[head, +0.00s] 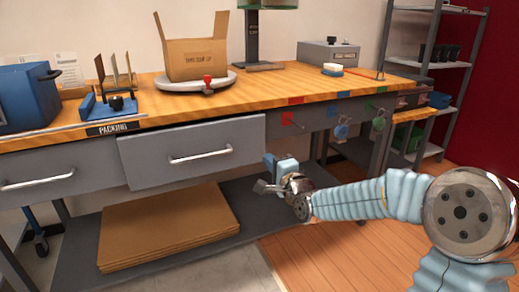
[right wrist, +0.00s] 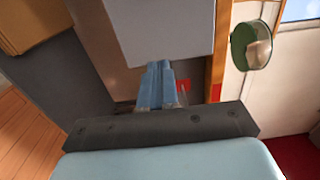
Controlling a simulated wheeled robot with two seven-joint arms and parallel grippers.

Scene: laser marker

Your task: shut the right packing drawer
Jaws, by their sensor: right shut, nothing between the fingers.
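The right packing drawer (head: 195,155) is pulled out from under the wooden bench, its grey front standing ahead of the left drawer's front. Its silver bar handle (head: 200,155) is free. My right gripper (head: 269,160) is shut and empty, just right of the drawer front's lower right corner. In the right wrist view its blue fingers (right wrist: 155,78) are together, beside a grey panel (right wrist: 155,30) that looks like the drawer. I cannot tell whether they touch it. My left gripper is not in view.
The left drawer (head: 55,175) sits further back. Flat cardboard (head: 170,225) lies on the lower shelf. Padlocks (head: 341,131) hang on the bench front to the right. An open carton (head: 195,58) stands on the bench top. The floor in front is clear.

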